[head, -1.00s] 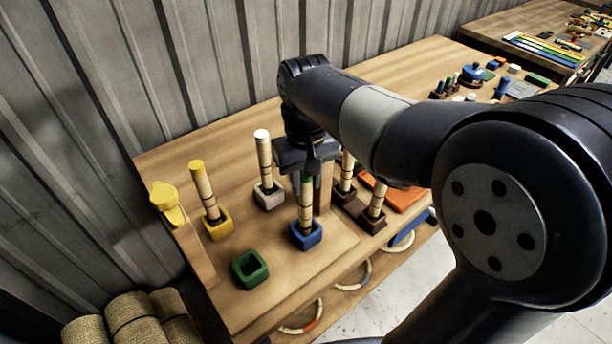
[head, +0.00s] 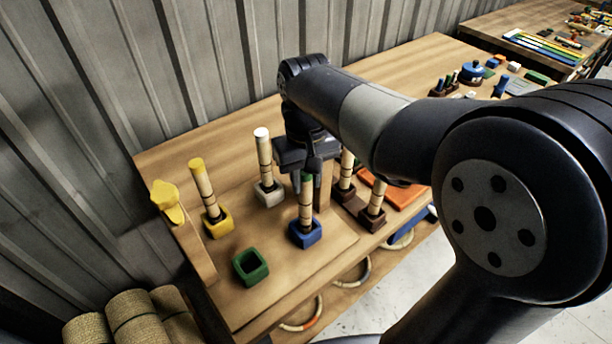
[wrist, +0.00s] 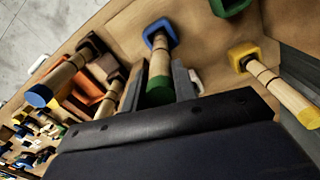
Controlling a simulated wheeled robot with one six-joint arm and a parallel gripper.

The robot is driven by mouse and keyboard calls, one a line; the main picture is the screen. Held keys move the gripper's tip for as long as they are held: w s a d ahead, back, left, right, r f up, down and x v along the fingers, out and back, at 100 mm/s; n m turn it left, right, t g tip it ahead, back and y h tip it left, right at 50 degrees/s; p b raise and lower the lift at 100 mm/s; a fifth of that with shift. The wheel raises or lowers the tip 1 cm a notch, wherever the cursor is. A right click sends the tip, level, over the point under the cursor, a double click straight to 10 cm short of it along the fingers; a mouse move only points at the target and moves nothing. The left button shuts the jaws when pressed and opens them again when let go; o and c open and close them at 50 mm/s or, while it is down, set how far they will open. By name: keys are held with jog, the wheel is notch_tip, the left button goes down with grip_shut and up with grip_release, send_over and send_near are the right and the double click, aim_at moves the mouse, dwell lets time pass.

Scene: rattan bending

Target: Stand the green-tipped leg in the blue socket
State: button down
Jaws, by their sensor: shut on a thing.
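The green-tipped leg (head: 306,205) stands upright with its lower end inside the blue socket (head: 306,234). In the wrist view the leg (wrist: 160,65) runs from its green tip near my jaws down into the blue socket (wrist: 160,30). My gripper (head: 307,175) is shut on the leg near its green top, with a finger on each side. It also shows in the wrist view (wrist: 158,88). How deep the leg sits in the socket is hard to tell.
A yellow-tipped leg stands in the yellow socket (head: 218,224), and a white-tipped one in the white socket (head: 268,194). Two legs stand in brown sockets (head: 371,219) close at the right. The green socket (head: 250,268) is empty. An orange block (head: 405,195) lies further right.

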jog(key=shift+f, duration=0.25)
jog(key=c, duration=1.1)
grip_release()
jog(key=shift+o, duration=0.2)
jog(key=shift+r, duration=0.15)
notch_tip(320, 180, up, 9)
jog(key=p, duration=0.8)
jog(key=shift+f, duration=0.2)
notch_tip(320, 180, down, 9)
jog(key=b, duration=0.8)
jog(key=shift+r, duration=0.1)
